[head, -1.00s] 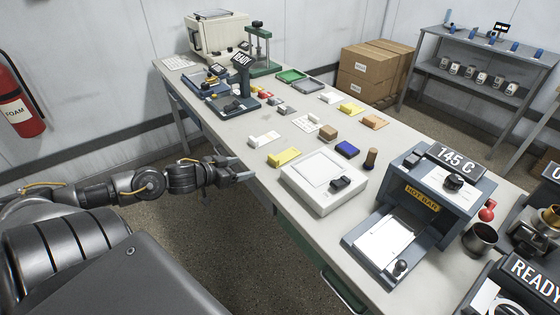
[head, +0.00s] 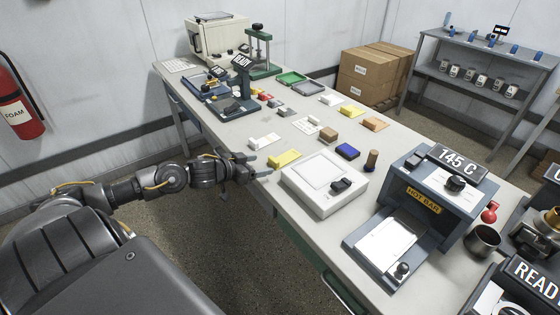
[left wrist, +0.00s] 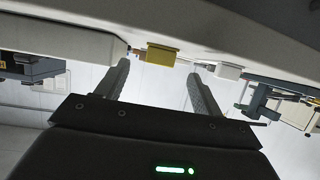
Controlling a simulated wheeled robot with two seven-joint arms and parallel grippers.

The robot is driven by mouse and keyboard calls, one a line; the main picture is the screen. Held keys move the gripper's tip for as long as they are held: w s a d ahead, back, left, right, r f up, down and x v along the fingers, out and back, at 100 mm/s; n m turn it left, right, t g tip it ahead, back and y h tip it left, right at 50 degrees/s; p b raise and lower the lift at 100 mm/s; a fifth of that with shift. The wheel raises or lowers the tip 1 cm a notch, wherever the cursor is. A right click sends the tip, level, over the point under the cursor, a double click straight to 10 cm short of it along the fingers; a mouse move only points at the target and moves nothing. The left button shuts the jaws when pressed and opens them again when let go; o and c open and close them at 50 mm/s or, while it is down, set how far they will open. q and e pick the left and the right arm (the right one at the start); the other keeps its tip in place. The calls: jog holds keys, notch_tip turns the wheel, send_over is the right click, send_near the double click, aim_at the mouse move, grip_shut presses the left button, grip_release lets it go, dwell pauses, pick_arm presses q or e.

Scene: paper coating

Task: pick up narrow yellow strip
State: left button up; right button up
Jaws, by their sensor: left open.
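A narrow yellow strip (head: 284,158) lies near the front edge of the table in the head view, just behind the white box. My left gripper (head: 262,165) is open and empty, at the table's front edge, with its fingertips just left of the yellow strip and apart from it. In the left wrist view, the yellow strip (left wrist: 161,54) shows beyond and between the open fingers of my left gripper (left wrist: 158,75). Other yellow pieces (head: 351,109) lie farther back on the table. My right gripper does not show.
A white box with a dark knob (head: 325,187) stands right of the yellow strip. A white block (head: 264,141) lies behind it. Bare table (head: 225,128) shows to the left.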

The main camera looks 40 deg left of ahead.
aim_at(272, 163)
pick_arm(q)
jog(key=shift+x, duration=2.65)
jog(key=shift+s+a+f, duration=0.1)
jog(key=shift+f, duration=0.05)
jog(key=c, duration=1)
